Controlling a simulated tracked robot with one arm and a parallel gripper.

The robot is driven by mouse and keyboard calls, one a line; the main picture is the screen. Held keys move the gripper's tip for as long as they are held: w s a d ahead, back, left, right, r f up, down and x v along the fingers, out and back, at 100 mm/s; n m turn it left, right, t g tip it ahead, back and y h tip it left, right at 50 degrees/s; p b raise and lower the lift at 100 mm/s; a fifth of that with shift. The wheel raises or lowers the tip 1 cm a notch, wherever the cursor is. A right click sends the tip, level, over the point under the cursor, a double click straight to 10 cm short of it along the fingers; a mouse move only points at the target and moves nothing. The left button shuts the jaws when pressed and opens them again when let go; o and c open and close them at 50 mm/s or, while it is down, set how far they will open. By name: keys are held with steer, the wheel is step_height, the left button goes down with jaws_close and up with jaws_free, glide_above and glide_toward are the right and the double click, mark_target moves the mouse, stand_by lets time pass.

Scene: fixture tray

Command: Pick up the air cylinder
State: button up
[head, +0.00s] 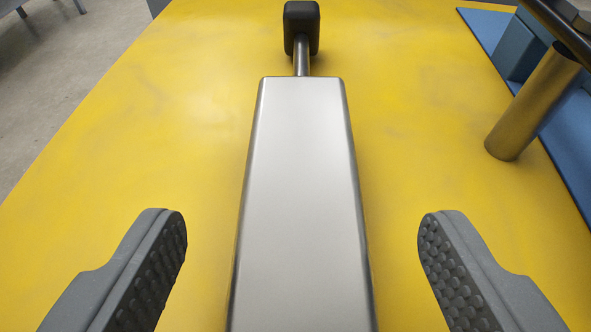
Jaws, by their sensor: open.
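The air cylinder (301,190) is a long silver block lying on a yellow surface. A thin rod extends from its far end to a black end piece (301,28). Its near end runs out of the bottom of the head view. My gripper (302,225) is open, with one grey finger to the left of the cylinder and the other to the right. Yellow surface shows between each finger and the cylinder, and nothing is held. The fingers' inner pads are dark and bumpy.
At the upper right, a brass-coloured cylindrical part (533,100) stands tilted beside a blue fixture (512,42). The yellow surface's left edge borders a grey floor (70,75).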

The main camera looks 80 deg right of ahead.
mark_target(299, 192)
steer(key=x, duration=0.3)
steer(key=shift+d+f+b, duration=0.15)
steer(key=shift+b, duration=0.15)
jaws_close()
